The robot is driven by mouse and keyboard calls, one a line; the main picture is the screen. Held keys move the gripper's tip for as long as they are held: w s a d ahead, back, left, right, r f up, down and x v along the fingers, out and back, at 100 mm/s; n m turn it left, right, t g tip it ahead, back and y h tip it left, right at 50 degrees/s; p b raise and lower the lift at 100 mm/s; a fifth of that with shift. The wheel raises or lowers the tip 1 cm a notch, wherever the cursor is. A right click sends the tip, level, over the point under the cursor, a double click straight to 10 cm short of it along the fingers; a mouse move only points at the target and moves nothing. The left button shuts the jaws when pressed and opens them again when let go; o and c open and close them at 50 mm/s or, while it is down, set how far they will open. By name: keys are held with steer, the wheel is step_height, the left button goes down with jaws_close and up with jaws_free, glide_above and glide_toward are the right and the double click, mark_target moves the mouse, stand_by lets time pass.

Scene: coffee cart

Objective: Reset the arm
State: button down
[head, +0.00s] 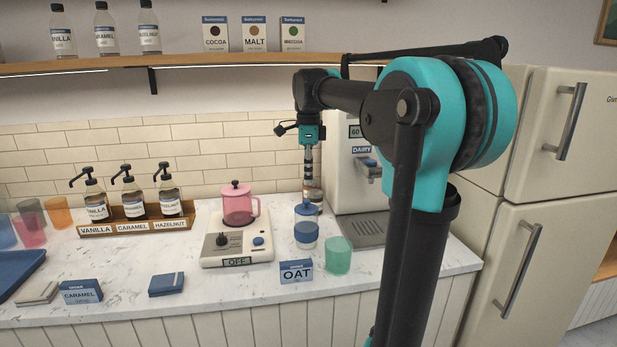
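My arm rises at the right of the head view, bends over the counter and comes down at its far end to a small teal wrist part. What seems to be my gripper (286,128) is the small dark piece at the left of that wrist, in front of the tiled wall and well above the counter. Its fingers are too small to tell open from shut, and I make out nothing held in it. A grey and black striped piece (309,160) shows straight below the wrist; I cannot tell whether it belongs to my arm.
A pink pitcher (239,204) sits on the scale-like machine (236,243). The dairy machine (361,184) is partly behind my arm; a shelf (200,60) runs above.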

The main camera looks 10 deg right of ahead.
mark_target(308, 200)
steer(key=shift+f, duration=1.05)
stand_by(0.4)
steer(key=shift+f, duration=0.35)
steer(key=shift+f, duration=0.3)
steer(key=shift+f, duration=0.35)
steer(key=shift+f, duration=0.35)
steer(key=shift+f, duration=0.1)
steer(key=shift+r, duration=3.5)
